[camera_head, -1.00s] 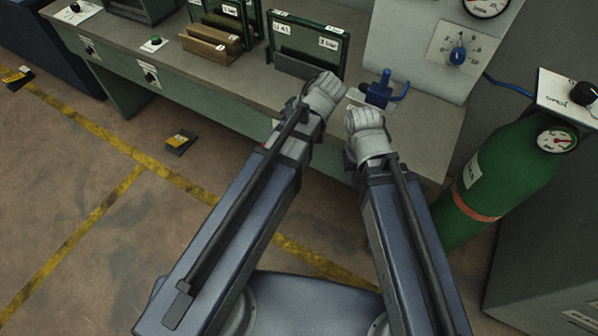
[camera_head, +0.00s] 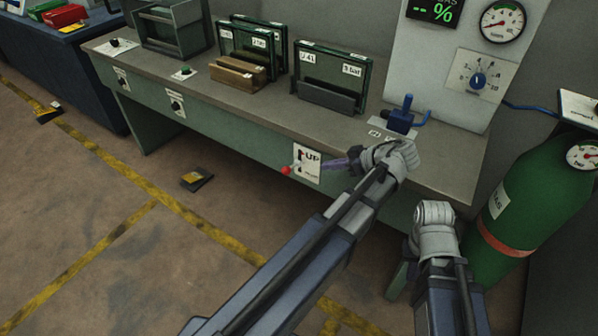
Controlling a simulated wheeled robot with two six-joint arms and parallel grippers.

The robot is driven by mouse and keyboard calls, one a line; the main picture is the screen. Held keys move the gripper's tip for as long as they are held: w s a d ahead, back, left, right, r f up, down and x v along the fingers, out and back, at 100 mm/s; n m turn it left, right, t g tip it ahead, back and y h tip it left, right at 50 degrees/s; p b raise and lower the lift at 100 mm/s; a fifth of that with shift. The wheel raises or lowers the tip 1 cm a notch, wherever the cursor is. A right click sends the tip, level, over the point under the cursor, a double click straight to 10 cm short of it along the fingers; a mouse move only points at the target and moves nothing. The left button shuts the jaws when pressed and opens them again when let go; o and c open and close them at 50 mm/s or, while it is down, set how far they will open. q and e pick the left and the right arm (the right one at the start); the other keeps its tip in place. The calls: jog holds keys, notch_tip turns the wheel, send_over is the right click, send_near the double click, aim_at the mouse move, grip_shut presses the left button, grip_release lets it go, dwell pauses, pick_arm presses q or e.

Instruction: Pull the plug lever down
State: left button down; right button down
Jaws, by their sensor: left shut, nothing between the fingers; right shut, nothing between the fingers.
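A lever with a red ball knob (camera_head: 287,170) sticks out from a white plate marked "UP" (camera_head: 309,164) on the front of the green bench. My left gripper (camera_head: 402,155) is shut and empty at the bench's front edge, to the right of the plate and apart from the red knob. A dark purple part (camera_head: 342,163) lies between the plate and my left gripper; I cannot tell what it belongs to. My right gripper (camera_head: 434,214) is shut and empty, lower and further right, in front of the bench.
A blue valve-like fitting (camera_head: 403,114) stands on the bench top (camera_head: 445,165) behind my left gripper. Framed panels (camera_head: 333,76) and a wooden block (camera_head: 239,73) stand further left. A green gas cylinder (camera_head: 525,205) stands close at the right. The floor at left is mostly clear.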

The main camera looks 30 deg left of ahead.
aim_at(289, 171)
pick_arm(q)
jog(key=b+x, duration=0.7)
jog(key=x, duration=0.6)
jog(key=shift+s+d+f, duration=0.1)
jog(key=shift+a+f+b, duration=0.25)
jog(key=shift+a+b, duration=0.25)
jog(key=shift+a, duration=0.05)
